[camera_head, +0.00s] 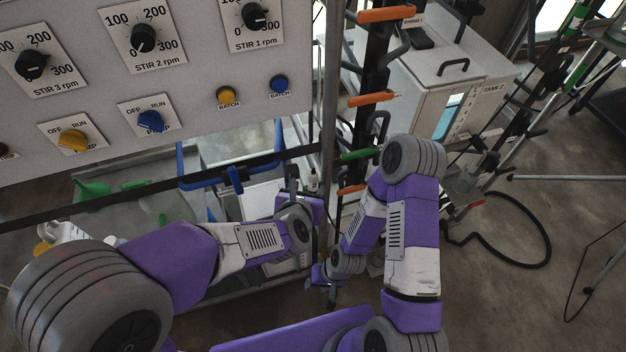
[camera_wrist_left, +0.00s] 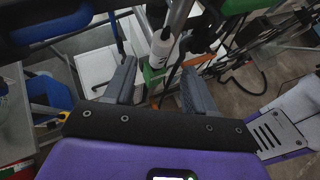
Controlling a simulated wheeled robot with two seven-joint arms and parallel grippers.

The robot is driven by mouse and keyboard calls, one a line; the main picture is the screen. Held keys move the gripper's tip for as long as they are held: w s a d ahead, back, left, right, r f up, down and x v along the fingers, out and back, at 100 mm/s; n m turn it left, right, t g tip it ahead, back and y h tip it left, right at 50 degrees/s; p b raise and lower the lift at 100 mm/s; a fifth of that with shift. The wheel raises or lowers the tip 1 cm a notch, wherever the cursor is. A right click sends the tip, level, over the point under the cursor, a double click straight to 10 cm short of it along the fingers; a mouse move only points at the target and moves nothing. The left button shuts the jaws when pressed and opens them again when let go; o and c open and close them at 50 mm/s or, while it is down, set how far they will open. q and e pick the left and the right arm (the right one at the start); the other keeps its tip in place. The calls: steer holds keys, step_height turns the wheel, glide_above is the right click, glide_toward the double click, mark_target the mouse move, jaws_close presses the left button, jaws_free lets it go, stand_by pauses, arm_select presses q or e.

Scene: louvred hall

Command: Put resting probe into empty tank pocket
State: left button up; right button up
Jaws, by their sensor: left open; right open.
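My left gripper (camera_head: 292,178) is beside the grey upright post, below the control panel. In the left wrist view its two dark fingers (camera_wrist_left: 159,68) are apart. A white cylinder (camera_wrist_left: 162,48) with a dark marking, which may be the probe, shows beyond and between the fingertips, above a green part (camera_wrist_left: 153,74); I cannot tell if anything touches it. My right gripper (camera_head: 330,292) is low in the middle, partly hidden by its wrist, and open. The white tank labelled TANK 2 (camera_head: 432,88) stands at the upper right. I cannot make out an empty pocket.
The control panel (camera_head: 190,85) with knobs fills the upper left. A dark rack post (camera_head: 376,75) with orange and green hooks stands near my right arm. A blue-handled cart (camera_head: 232,178) and green funnels (camera_head: 92,188) are behind my left arm. A black hose (camera_head: 548,235) loops over the floor.

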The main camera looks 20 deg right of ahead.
mark_target(312, 183)
arm_select(q)
steer(key=b+x, duration=0.2)
steer(key=x, duration=0.4)
steer(key=shift+f+b, duration=0.15)
steer(key=shift+b, duration=0.25)
steer(key=shift+w+d+f+b, duration=0.3)
steer(key=shift+w+f+b, duration=0.05)
steer(key=shift+w, duration=0.2)
jaws_close()
stand_by(1.0)
